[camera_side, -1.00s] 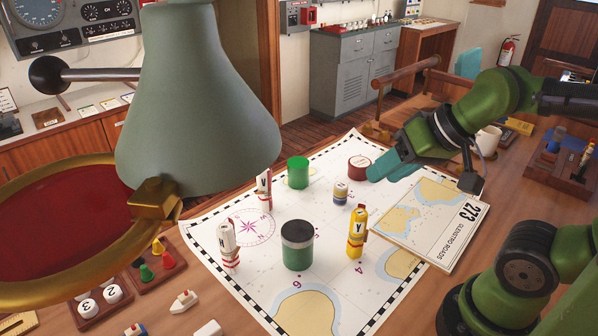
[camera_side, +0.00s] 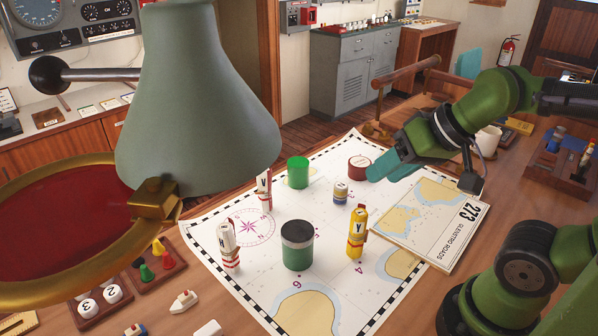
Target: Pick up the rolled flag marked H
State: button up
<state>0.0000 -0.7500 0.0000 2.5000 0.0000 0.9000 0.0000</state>
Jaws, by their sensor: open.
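The rolled flag marked H (camera_side: 229,247) stands upright on the chart (camera_side: 345,293), at its left side; it is white with red bands near its foot. A white rolled flag marked V (camera_side: 264,190) stands behind it. A yellow rolled flag marked Y (camera_side: 357,232) stands to the right. My gripper (camera_side: 376,176) is open and empty, with teal fingers, above the chart's right side by the booklet. It is well apart from the H flag.
A dark-topped green cylinder (camera_side: 297,246), a bright green one (camera_side: 298,173), a small blue-banded one (camera_side: 341,192) and a red one (camera_side: 359,167) stand on the chart. A chart booklet (camera_side: 432,225) lies right. A large grey-green lamp (camera_side: 195,100) looms in the left foreground.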

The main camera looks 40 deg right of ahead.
jog(key=o, duration=0.4)
